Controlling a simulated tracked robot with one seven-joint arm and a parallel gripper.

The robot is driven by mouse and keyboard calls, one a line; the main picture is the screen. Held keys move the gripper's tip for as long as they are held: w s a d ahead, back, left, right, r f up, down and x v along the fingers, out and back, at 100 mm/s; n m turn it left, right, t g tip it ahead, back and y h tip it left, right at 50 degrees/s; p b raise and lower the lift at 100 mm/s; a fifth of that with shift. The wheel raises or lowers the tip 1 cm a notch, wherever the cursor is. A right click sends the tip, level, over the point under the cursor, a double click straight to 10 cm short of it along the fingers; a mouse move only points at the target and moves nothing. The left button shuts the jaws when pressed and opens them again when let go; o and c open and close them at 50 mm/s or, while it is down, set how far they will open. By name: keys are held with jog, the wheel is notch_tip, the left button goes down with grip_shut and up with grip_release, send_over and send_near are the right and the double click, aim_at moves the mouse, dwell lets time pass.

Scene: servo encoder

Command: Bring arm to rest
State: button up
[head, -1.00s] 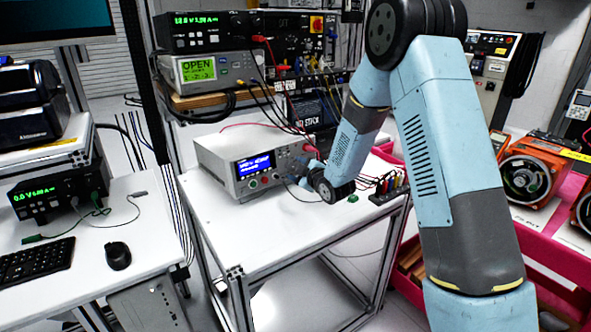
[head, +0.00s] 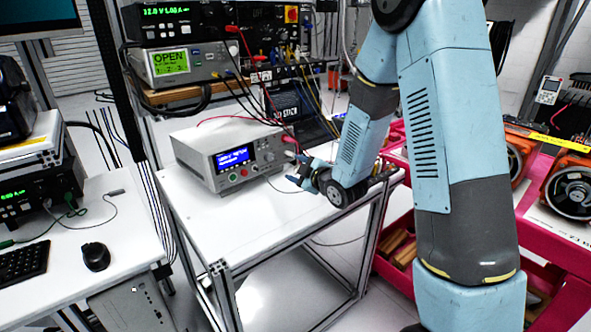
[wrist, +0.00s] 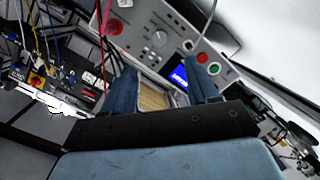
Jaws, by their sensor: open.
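My light blue arm reaches down from the upper right in the head view. My gripper (head: 301,178) is above the right part of the white cart top (head: 220,228), just right of the grey bench instrument (head: 232,155) with a blue display. In the wrist view my gripper (wrist: 165,85) shows two blue fingers spread apart with nothing between them. The instrument's front panel, with knobs and a red button, shows beyond the fingers. The gripper looks clear of the instrument, though the exact gap cannot be told.
A power supply (head: 163,22) and a meter with a green display (head: 172,65) stand on the rack behind, with hanging cables. A left desk holds a mouse (head: 96,257) and keyboard (head: 22,262). A pink-edged bench with orange motor units (head: 570,190) is at the right. The cart's front is clear.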

jog(key=s+d+r+m+g+h, duration=0.3)
jog(key=s+d+r+m+h, duration=0.55)
jog(key=d+r, duration=0.55)
jog(key=s+d+r+m+g, duration=0.2)
jog(key=s+r+m, duration=0.1)
jog(key=s, duration=0.9)
jog(key=s+d+r+m+g, duration=0.1)
jog(key=s+m, duration=0.4)
jog(key=s, duration=0.8)
notch_tip(320, 180, up, 2)
jog(key=shift+s+d+r+g, duration=0.1)
jog(key=shift+s+d+g, duration=0.25)
jog(key=shift+g, duration=0.45)
